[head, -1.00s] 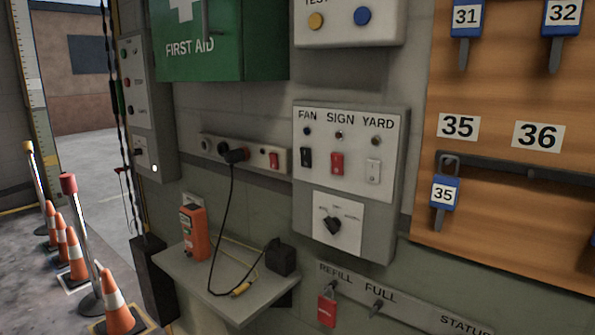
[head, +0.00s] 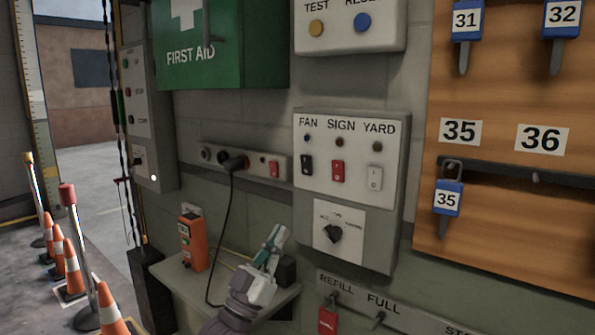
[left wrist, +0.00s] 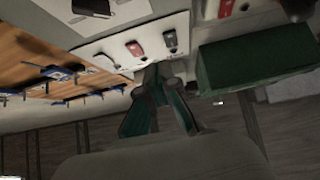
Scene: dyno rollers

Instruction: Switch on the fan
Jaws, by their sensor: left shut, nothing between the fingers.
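The fan switch (head: 306,165) is a black rocker under the FAN label on a grey-white panel (head: 350,185). A small dark bluish lamp (head: 307,138) sits above it. The black rocker also shows in the left wrist view (left wrist: 170,40), beyond the fingertips. My left gripper (head: 274,242) is shut and empty, below and left of the panel, above the small shelf. Its fingertips in the left wrist view (left wrist: 158,72) point towards the panel and appear apart from the switch. My right gripper is in neither view.
A red SIGN rocker (head: 338,172) and white YARD rocker (head: 375,179) sit right of the fan switch, with a rotary knob (head: 334,233) below. A socket strip (head: 245,164) with a plugged cable is at left. The green first aid box (head: 215,45) hangs above.

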